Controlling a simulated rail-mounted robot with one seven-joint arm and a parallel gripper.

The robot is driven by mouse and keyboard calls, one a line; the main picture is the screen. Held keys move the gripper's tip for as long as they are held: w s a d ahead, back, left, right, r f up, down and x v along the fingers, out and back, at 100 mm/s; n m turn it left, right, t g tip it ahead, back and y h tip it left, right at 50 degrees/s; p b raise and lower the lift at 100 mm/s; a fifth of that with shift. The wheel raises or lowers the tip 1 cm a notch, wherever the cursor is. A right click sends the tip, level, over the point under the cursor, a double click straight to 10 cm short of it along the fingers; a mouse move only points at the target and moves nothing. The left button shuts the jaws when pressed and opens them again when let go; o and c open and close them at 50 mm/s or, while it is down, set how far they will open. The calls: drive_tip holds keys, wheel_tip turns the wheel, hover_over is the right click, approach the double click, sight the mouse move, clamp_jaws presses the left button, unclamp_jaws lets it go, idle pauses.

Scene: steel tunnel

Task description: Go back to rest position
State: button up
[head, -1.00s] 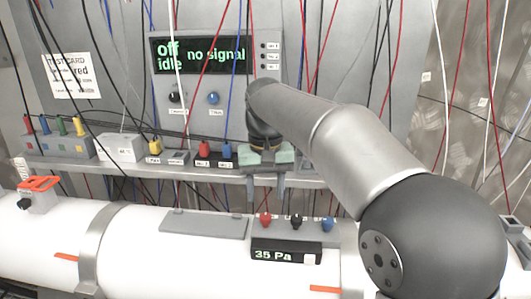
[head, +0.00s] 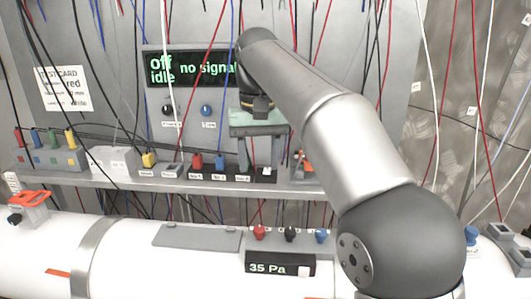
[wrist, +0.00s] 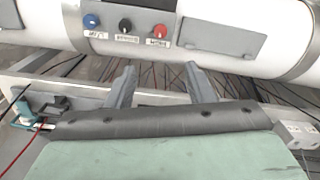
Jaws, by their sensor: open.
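My gripper (head: 258,155) hangs in front of the shelf in the head view, its two fingers pointing down. In the wrist view my gripper (wrist: 158,88) shows two fingers spread apart with nothing between them. The fingers are clear of the shelf and of the white pipe. My arm reaches in from the lower right of the head view.
A shelf (head: 120,182) carries coloured plugs and small boxes behind the gripper. Below runs a white pipe (head: 130,245) with a gauge (head: 280,265) reading 35 Pa and red, black and blue knobs. A panel (head: 195,68) reads "off idle no signal". Loose wires hang throughout.

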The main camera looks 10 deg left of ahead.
drive_tip(key=s+d+f+m, duration=0.1)
drive_tip(key=s+d+f, duration=0.4)
drive_tip(key=d, duration=0.5)
drive_tip(key=s+d+f+m, duration=0.2)
drive_tip(key=d+f, duration=0.5)
drive_tip(key=d, duration=0.3)
drive_tip(key=s+d+f, duration=0.4)
drive_tip(key=s+f, duration=0.3)
drive_tip(key=s+d+f+m+t+b, duration=0.1)
drive_tip(key=s+d+f, duration=0.4)
drive_tip(key=s+f, duration=0.2)
drive_tip(key=shift+s+m, duration=0.3)
drive_tip(key=shift+s, duration=0.3)
